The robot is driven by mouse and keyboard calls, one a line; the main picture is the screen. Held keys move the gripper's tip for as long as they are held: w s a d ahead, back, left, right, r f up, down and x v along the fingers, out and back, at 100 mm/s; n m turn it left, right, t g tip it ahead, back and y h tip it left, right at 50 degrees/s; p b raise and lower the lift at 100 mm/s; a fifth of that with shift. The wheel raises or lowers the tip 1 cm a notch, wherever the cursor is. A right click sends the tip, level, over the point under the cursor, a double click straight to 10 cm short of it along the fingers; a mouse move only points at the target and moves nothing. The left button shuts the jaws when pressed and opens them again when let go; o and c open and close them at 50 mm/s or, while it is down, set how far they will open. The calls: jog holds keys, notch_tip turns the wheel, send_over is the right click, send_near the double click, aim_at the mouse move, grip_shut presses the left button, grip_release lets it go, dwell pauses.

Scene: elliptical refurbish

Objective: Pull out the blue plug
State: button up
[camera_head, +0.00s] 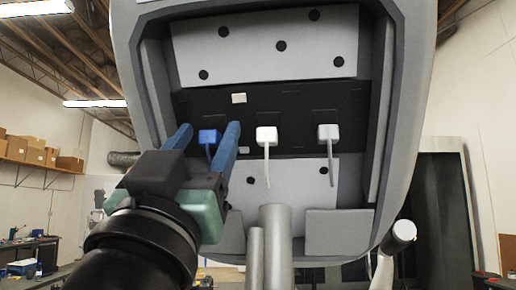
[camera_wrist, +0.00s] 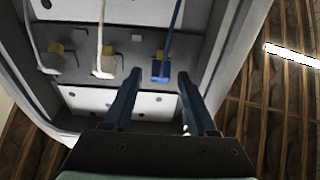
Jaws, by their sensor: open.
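The blue plug (camera_head: 208,136) sits in the dark strip of the grey machine, left of two white plugs, with a short blue cable hanging down. In the wrist view the blue plug (camera_wrist: 160,70) lies ahead of the fingertips and its blue cable runs to the top edge. My gripper (camera_head: 208,132) is open, with its blue fingers on either side of the blue plug in the head view. In the wrist view my gripper (camera_wrist: 160,72) shows a gap between its fingers with nothing in it. I cannot tell whether a finger touches the plug.
A white plug (camera_head: 266,136) stands right of the right finger, and another white plug (camera_head: 328,133) is farther right. The machine's raised grey rim (camera_head: 402,130) surrounds the recessed panel. Grey tubes (camera_head: 277,245) rise below the panel.

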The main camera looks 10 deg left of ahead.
jog(key=a+b+v, duration=0.1)
jog(key=b+v, duration=0.5)
jog(key=v, duration=0.6)
jog(key=shift+s+d+f+b, duration=0.3)
jog(key=shift+d+f, duration=0.05)
jog(key=shift+d, duration=0.15)
jog(key=w+d+f+h, duration=0.1)
jog(key=d+f, duration=0.2)
jog(key=d, duration=0.3)
jog(key=w+d+f+m+h, duration=0.1)
jog(key=w+d+f, duration=0.1)
jog(key=d+f, duration=0.2)
jog(key=d, duration=0.3)
jog(key=shift+w+d+t+h, duration=0.15)
jog(key=shift+w+t+h, duration=0.15)
jog(key=shift+w+h, duration=0.1)
